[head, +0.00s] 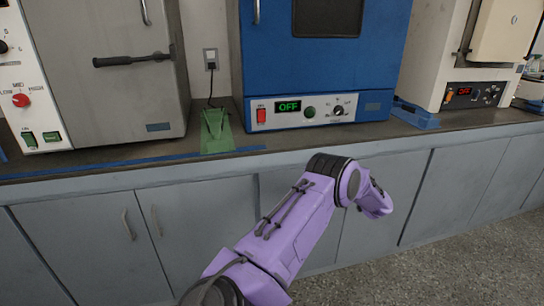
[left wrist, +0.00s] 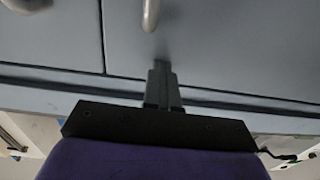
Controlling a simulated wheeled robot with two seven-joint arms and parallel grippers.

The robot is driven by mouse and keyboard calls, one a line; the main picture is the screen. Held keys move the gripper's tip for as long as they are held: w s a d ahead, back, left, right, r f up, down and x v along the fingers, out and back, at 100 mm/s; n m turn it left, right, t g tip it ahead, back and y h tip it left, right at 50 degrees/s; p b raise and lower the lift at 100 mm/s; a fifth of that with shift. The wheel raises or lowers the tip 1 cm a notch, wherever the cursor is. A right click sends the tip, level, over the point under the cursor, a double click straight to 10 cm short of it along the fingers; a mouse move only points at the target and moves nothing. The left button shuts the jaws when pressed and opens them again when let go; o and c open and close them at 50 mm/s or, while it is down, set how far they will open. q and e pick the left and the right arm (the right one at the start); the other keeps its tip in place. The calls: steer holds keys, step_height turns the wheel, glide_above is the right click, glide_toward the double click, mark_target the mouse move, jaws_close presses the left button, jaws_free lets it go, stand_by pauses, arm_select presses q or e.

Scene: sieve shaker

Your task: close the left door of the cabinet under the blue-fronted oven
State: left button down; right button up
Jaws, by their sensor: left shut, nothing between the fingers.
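The blue-fronted oven (head: 325,55) stands on the counter in the head view. Under it, the left cabinet door (head: 275,188) is largely hidden behind my left arm and looks about flush, though I cannot tell whether it is fully shut. In the left wrist view, the door (left wrist: 225,45) fills the upper middle and right, with its handle (left wrist: 150,14) at the top and a thin seam to its left. My left gripper (left wrist: 162,68) is shut and empty, its tips at or very near the door face; contact is unclear. In the head view its fingers are hidden. My right gripper is out of view.
The counter edge (head: 120,178) runs above the cabinets. A grey oven (head: 125,80) stands left and a white furnace (head: 470,70) right. A green object (head: 216,132) lies on the counter. Neighbouring doors (head: 90,245) look closed; floor (head: 450,270) is clear at lower right.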

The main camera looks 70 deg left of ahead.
arm_select(q)
steer(key=shift+s+a+r, duration=0.1)
steer(key=shift+a+r, duration=0.3)
steer(key=shift+d, duration=0.1)
steer(key=s+d+p, duration=0.1)
steer(key=d+p, duration=0.2)
steer(key=d, duration=1.1)
steer(key=shift+d+f+p, duration=0.25)
steer(key=shift+f+p, duration=0.1)
steer(key=shift+f, duration=0.05)
